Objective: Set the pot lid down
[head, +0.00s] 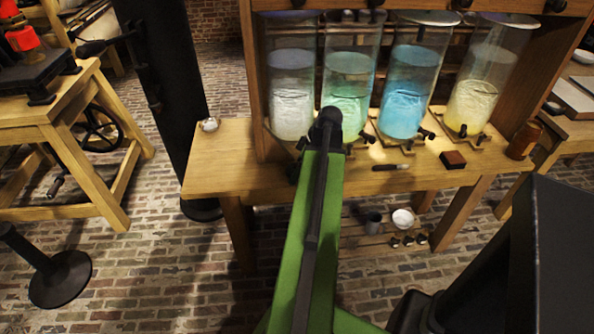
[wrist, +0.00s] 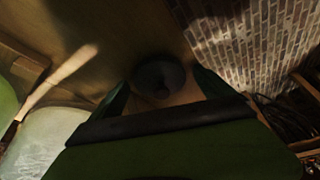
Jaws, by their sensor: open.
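The pot lid (wrist: 158,82) is a dark round disc with a small knob, seen in the wrist view just beyond and between my fingers. It appears to lie on the wooden bench top near its edge; shadow hides its exact contact. My gripper (wrist: 160,92) is open, with one dark green finger on each side of the lid. I cannot tell whether either finger touches it. In the head view my green arm reaches over the bench, and I cannot make out the lid there.
The wooden bench (head: 215,165) carries several tall glass jars of coloured liquid, including a blue one (head: 406,95). A dark red block (head: 453,160), a brown can (head: 523,140) and a small silvery item (head: 209,125) stand on it. Brick floor (head: 150,270) lies in front.

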